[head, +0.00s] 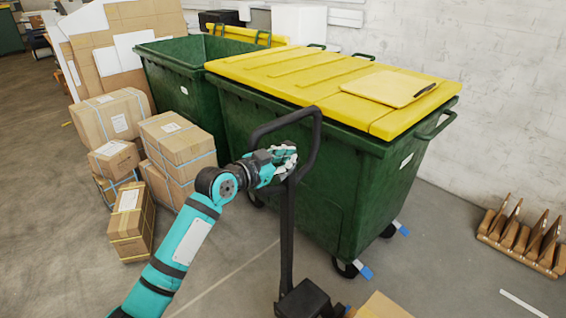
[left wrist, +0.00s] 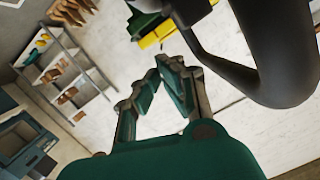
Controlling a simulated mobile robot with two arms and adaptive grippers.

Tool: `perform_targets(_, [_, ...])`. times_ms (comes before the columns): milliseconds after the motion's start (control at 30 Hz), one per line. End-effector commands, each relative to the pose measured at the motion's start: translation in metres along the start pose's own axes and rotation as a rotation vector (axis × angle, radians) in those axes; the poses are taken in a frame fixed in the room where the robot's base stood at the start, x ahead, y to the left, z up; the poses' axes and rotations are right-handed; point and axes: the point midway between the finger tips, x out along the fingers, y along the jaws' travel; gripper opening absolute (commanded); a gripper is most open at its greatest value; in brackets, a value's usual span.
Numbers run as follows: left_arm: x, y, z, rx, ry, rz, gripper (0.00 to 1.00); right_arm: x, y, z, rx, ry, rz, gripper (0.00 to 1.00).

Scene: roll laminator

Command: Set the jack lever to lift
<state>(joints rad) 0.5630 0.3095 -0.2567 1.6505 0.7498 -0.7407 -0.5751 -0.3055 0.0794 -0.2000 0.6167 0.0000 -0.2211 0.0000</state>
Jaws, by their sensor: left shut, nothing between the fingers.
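The pallet jack's black handle (head: 318,135) stands upright as a loop on a long shaft (head: 287,225), in front of the green bin. A dark curved part of the handle (left wrist: 275,60) fills the upper right of the left wrist view. My left gripper (head: 290,161) is at the lower part of the loop in the head view. Its fingers (left wrist: 161,68) are shut and empty, beside the handle; I cannot tell whether they touch it. The small jack lever cannot be made out in either view. My right gripper is not in view.
A large green bin with a yellow lid (head: 330,75) stands close behind the handle. Strapped cardboard boxes (head: 178,145) are stacked at left. A wooden rack (head: 522,240) lies on the floor at right. Floor between the bin and rack is clear.

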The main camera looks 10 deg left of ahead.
Motion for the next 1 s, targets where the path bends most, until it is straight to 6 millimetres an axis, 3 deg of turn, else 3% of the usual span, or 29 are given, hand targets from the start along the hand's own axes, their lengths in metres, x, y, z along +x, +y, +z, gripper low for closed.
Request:
perform_targets(100, [0.003, 0.000, 0.021, -0.003, -0.007, 0.000, 0.00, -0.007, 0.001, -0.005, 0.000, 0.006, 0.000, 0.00])
perform_targets(233, [0.006, 0.000, 0.033, -0.002, -0.003, 0.000, 0.00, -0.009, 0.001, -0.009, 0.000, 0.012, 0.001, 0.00])
perform_targets(700, [0.007, 0.000, 0.040, 0.000, 0.000, -0.001, 0.00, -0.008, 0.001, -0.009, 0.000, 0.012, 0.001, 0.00])
perform_targets(833, [0.008, 0.002, 0.047, -0.001, 0.020, -0.008, 0.00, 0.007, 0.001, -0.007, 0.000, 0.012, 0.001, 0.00])
perform_targets(1000, [0.008, 0.005, 0.058, -0.005, 0.084, -0.029, 0.00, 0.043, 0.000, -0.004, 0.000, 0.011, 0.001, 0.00])
